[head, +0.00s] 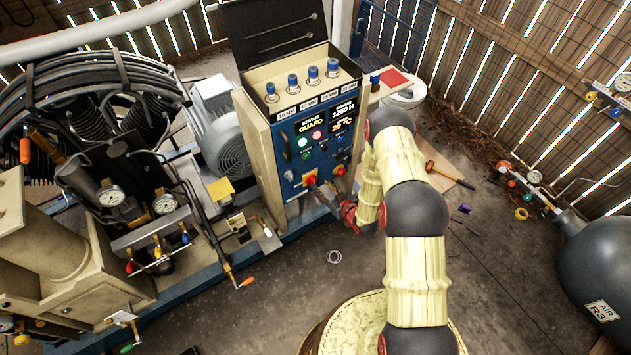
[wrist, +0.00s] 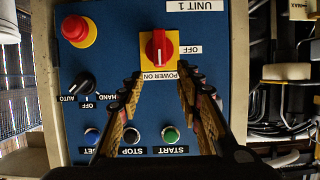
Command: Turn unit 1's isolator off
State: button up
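Unit 1's isolator (wrist: 159,47) is a red rotary handle on a yellow plate on the blue panel. The wrist view shows the panel upside down, with the "UNIT 1" label just beyond the isolator. The handle stands vertical in that view, its white mark toward the "POWER ON" label (wrist: 159,76). The "OFF" label (wrist: 190,50) is to its right. My gripper (wrist: 159,80) is open and empty, its fingers spread short of the handle, one toward each side. In the head view my gripper (head: 316,188) is close to the isolator (head: 309,180) and partly covers the lower panel.
A red emergency-stop button (wrist: 77,30) on a yellow collar sits beside the isolator. A HAND/AUTO selector (wrist: 84,84), a STOP button (wrist: 132,136) and a green START button (wrist: 170,134) are near the fingers. The compressor (head: 80,190) stands left of the cabinet.

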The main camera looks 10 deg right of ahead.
aim_at(315, 180)
jog(key=b+x, duration=0.1)
jog(key=x, duration=0.5)
jog(key=shift+w+a+f, duration=0.1)
jog(key=shift+w+f, duration=0.05)
jog(key=shift+c, duration=1)
grip_shut()
